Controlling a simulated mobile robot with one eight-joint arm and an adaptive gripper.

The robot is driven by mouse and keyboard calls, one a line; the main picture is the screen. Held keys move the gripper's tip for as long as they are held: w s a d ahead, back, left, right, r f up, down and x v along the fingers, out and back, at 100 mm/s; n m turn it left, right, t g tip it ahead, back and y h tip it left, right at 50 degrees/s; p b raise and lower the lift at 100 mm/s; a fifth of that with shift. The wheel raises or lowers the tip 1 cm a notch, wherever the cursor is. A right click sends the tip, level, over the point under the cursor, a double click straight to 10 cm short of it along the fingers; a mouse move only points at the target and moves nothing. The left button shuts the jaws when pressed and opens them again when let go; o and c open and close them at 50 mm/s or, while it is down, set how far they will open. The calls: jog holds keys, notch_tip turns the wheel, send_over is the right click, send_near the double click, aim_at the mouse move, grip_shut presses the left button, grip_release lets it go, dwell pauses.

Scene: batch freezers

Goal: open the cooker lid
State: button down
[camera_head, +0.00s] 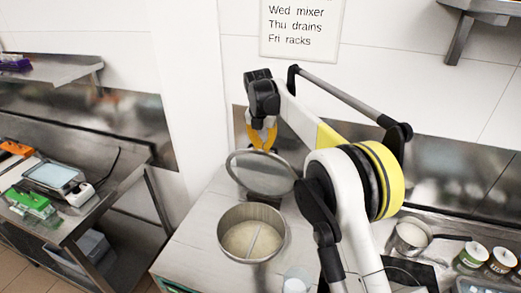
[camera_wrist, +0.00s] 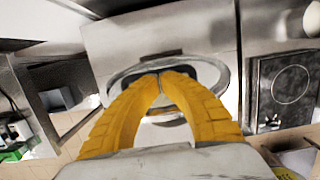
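The cooker (camera_head: 224,247) is a round metal pot set in the worktop, with pale contents and a thin bar across its open mouth. Its round grey lid (camera_head: 262,174) stands tilted up behind the mouth, clear of most of the rim. My gripper (camera_head: 262,148) has orange fingers and is at the lid's upper edge, on its far side. In the wrist view the fingertips (camera_wrist: 160,74) come together at the dark handle (camera_wrist: 137,78) on the lid (camera_wrist: 222,76). They look shut on that handle, though the contact itself is partly hidden by the fingers.
My arm covers the area right of the cooker. A clear cup (camera_head: 297,280) stands near the front. A small pot (camera_head: 411,236) and several tubs (camera_head: 502,259) are at the right. A side bench with a scale (camera_head: 54,176) is at the left. The wall is close behind.

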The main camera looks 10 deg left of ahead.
jog(key=shift+w, duration=0.2)
dwell(0.4)
notch_tip(320, 180, up, 12)
jog(key=s, duration=0.2)
jog(key=s+d+f+m+t+b, duration=0.1)
jog(key=s+d+m+b, duration=0.5)
jog(key=d, duration=0.4)
jog(key=s+d+f+m+t+b, duration=0.1)
jog(key=s+d+f+m+b, duration=0.15)
jog(key=d+m+b, duration=0.45)
jog(key=s+d+f+m+t+b, duration=0.1)
jog(key=s+d+f+m+b, duration=0.3)
jog(key=s+f, duration=0.5)
jog(key=s+d+f+m+t+b, duration=0.1)
jog(key=s+d+f+m+b, duration=0.3)
jog(key=s+d+f+m, duration=0.5)
jog(key=s+d+f+m+t+b, duration=0.1)
jog(key=s+d+f+m+b, duration=0.3)
jog(key=s+f+m, duration=0.5)
jog(key=shift+s+d+f, duration=0.35)
jog(key=shift+s+d, duration=0.35)
jog(key=shift+d, duration=0.55)
